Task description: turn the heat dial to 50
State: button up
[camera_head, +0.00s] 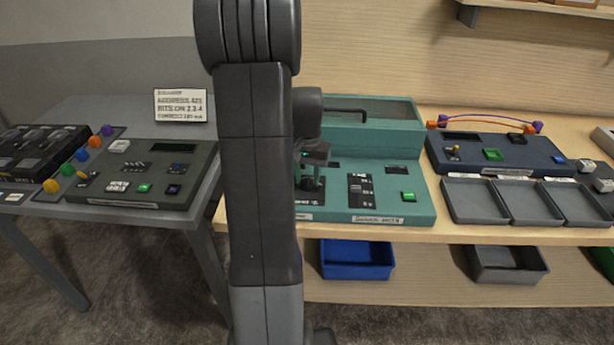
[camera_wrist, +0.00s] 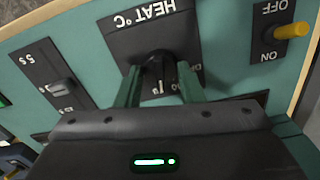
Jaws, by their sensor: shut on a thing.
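The heat dial (camera_wrist: 158,60) is a dark knob on a black plate marked HEAT °C (camera_wrist: 132,32), which appears upside down in the wrist view. My gripper (camera_wrist: 160,80) is shut on the dial, one green finger on each side of it. The fingers and gripper body hide most of the scale, so I cannot read the dial's setting. In the head view my gripper (camera_head: 312,168) is over the left part of the teal console (camera_head: 390,214), and my arm covers the console's left end.
A yellow-tipped ON/OFF toggle (camera_wrist: 291,31) and a slider (camera_wrist: 62,86) flank the dial. The console has a green button (camera_head: 408,196) and a raised rear box (camera_head: 385,140). A blue console (camera_head: 500,152) and grey trays (camera_head: 475,200) stand right; another console (camera_head: 150,175) stands left.

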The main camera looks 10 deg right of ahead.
aim_at(307, 179)
jog(key=shift+m, duration=1)
jog(key=shift+r, duration=0.1)
jog(key=o, duration=1)
notch_tip(307, 179, up, 14)
jog(key=shift+f+b, duration=0.15)
jog(key=shift+b, duration=0.25)
notch_tip(307, 179, down, 14)
jog(key=shift+r+p, duration=0.1)
jog(key=shift+p, duration=0.2)
